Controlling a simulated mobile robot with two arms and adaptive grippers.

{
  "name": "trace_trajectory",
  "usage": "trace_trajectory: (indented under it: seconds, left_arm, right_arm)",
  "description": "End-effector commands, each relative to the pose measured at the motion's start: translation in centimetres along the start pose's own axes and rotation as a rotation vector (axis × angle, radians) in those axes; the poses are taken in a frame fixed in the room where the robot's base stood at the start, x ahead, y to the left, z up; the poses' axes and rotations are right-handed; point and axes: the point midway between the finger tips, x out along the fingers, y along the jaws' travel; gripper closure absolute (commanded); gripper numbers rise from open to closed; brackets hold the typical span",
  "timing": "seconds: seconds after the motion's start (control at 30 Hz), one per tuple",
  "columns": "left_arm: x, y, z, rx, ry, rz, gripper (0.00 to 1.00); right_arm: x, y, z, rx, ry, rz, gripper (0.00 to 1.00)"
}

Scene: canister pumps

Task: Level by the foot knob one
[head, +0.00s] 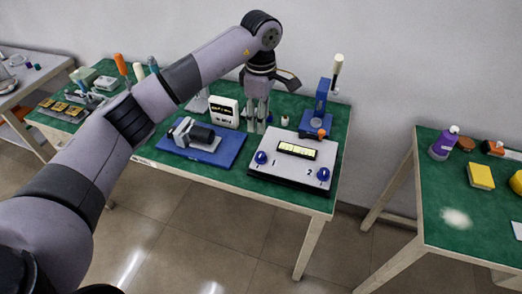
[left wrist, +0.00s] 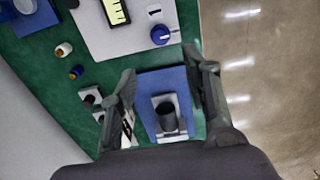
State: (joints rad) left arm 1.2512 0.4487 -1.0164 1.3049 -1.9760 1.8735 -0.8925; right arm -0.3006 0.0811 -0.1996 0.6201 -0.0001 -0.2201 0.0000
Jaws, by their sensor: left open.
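The levelling plate (head: 278,172) is a pale grey slab on the green table. Its blue foot knob one (head: 261,157) is at the front left, by a printed 1; knob two (head: 324,174) is at the front right, by a 2. A yellow-green level vial (head: 297,150) lies between them. My left gripper (head: 257,126) is open, pointing down just behind and left of the plate, apart from knob one. In the left wrist view knob one (left wrist: 160,35) appears above the gap between the open fingers (left wrist: 160,65). My right gripper is not in view.
A blue base with a grey-black motor (head: 200,136) lies left of the plate. A white display box (head: 224,112) stands behind it. A blue stand (head: 319,110) is behind the plate. A second green table (head: 440,205) stands right, across a floor gap.

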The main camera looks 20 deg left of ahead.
Motion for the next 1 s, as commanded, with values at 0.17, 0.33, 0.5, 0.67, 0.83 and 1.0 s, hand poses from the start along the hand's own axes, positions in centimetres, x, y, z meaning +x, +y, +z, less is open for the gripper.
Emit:
trace_trajectory:
  seconds: [0.17, 0.33, 0.5, 0.67, 0.83, 1.0]
  left_arm:
    - [3.9, -0.1, 0.1, -0.001, -0.002, -0.006, 0.56]
    - [7.7, -0.2, 0.1, -0.001, -0.003, -0.007, 0.56]
    - [10.9, -0.2, 0.1, -0.001, -0.004, -0.005, 0.56]
    - [12.9, -0.1, 0.2, -0.001, -0.005, -0.002, 0.56]
    - [13.8, 0.0, 0.1, 0.000, -0.003, 0.001, 0.56]
    - [13.9, 0.0, 0.1, 0.000, -0.003, 0.001, 0.56]
  right_arm:
    - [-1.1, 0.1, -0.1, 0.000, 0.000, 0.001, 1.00]
    - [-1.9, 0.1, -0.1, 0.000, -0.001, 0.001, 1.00]
    - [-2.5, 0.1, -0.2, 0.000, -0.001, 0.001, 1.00]
    - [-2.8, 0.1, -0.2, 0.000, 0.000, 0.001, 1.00]
    - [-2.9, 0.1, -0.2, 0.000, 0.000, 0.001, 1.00]
    - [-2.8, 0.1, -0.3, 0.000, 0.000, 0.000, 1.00]
